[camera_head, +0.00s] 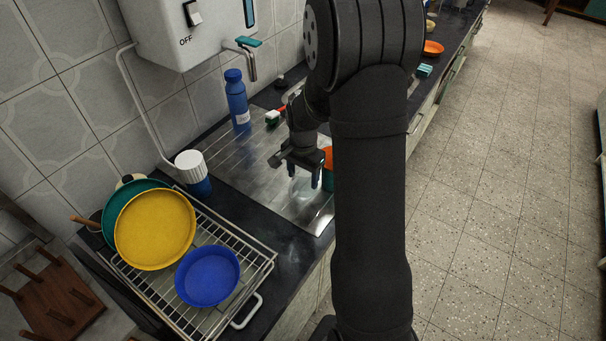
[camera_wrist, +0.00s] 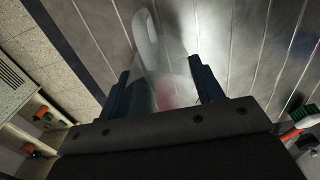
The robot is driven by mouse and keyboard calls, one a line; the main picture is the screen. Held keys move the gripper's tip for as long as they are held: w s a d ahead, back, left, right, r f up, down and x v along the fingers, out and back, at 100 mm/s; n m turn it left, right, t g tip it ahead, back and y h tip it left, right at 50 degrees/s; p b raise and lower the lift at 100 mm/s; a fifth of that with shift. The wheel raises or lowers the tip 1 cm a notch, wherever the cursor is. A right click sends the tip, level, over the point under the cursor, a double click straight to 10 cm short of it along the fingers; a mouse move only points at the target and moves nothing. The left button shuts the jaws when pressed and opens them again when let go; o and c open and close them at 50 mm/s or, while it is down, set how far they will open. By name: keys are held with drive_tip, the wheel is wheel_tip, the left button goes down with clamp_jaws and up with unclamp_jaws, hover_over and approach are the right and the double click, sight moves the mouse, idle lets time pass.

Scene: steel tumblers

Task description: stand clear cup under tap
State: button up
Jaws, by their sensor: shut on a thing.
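My gripper (camera_head: 304,178) is low over the steel drainboard, right of and below the tap (camera_head: 250,62) in the head view. In the wrist view, my gripper (camera_wrist: 163,78) has its two dark fingers on either side of a faint see-through shape, the clear cup (camera_wrist: 176,62), and is shut on it. The cup's outline is very weak, and its tilt and base are hard to tell. The tap juts from a white wall heater and has a teal lever.
A blue bottle (camera_head: 237,101) stands below the tap. A red-and-white brush (camera_head: 274,116) lies near my gripper. An orange and teal item (camera_head: 328,160) is partly behind my arm.

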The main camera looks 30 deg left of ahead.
drive_tip(key=shift+f, duration=0.15)
drive_tip(key=o, duration=1)
drive_tip(key=shift+o, duration=0.4)
wheel_tip(320, 180, up, 12)
drive_tip(key=shift+r, duration=0.2)
